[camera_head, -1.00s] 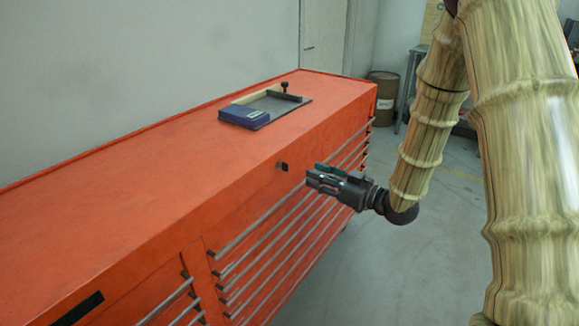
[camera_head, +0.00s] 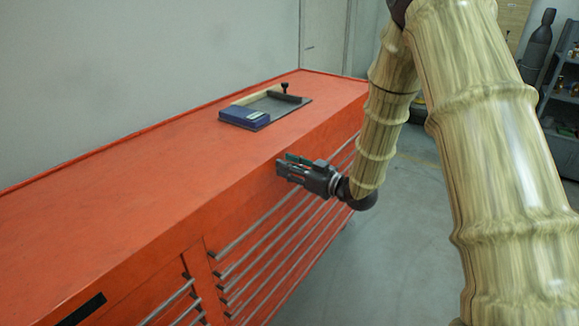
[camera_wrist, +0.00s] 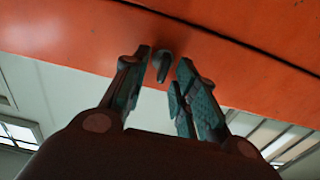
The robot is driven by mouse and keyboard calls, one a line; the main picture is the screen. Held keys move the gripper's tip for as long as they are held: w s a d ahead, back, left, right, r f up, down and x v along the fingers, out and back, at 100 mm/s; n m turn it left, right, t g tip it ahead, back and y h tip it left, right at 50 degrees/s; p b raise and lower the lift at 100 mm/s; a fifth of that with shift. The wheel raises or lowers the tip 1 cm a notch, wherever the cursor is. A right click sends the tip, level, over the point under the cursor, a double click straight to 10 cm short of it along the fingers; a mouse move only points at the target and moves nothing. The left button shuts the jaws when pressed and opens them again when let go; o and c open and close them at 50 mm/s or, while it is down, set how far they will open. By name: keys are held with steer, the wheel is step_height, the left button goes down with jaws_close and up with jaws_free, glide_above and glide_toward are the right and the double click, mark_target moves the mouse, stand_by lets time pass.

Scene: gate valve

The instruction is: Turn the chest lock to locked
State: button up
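The orange tool chest (camera_head: 150,170) stands along the wall. Its lock (camera_wrist: 163,66) is a small dark knob on the front face, just below the top edge. In the wrist view the lock sits between the two fingertips of my gripper (camera_wrist: 168,75), nearer the left finger; a gap shows on the right side. My gripper is open, with its fingers around the tip of the lock. In the head view my gripper (camera_head: 284,168) reaches the chest's front face and hides the lock.
A grey plate with a blue block (camera_head: 245,116) and a dark clamp-like part (camera_head: 285,92) lies on the chest top. Drawer handles (camera_head: 262,235) run along the front below my gripper. Grey shelving (camera_head: 560,120) stands at the far right. The floor beside the chest is clear.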

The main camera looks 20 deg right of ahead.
jaws_close()
steer(key=shift+r+p, duration=0.1)
steer(key=shift+p, duration=0.2)
steer(key=shift+w+d+f+m+p, duration=0.2)
steer(key=shift+m+p, duration=1.05)
steer(key=shift+m, duration=1.75)
steer(key=shift+w+d+f+m+p, duration=0.2)
steer(key=shift+m+p, duration=1.1)
steer(key=shift+m, duration=1.7)
steer(key=shift+d+f+m+p, duration=0.2)
steer(key=shift+m+p, duration=1.05)
steer(key=shift+m, duration=1.75)
steer(key=shift+f, duration=0.1)
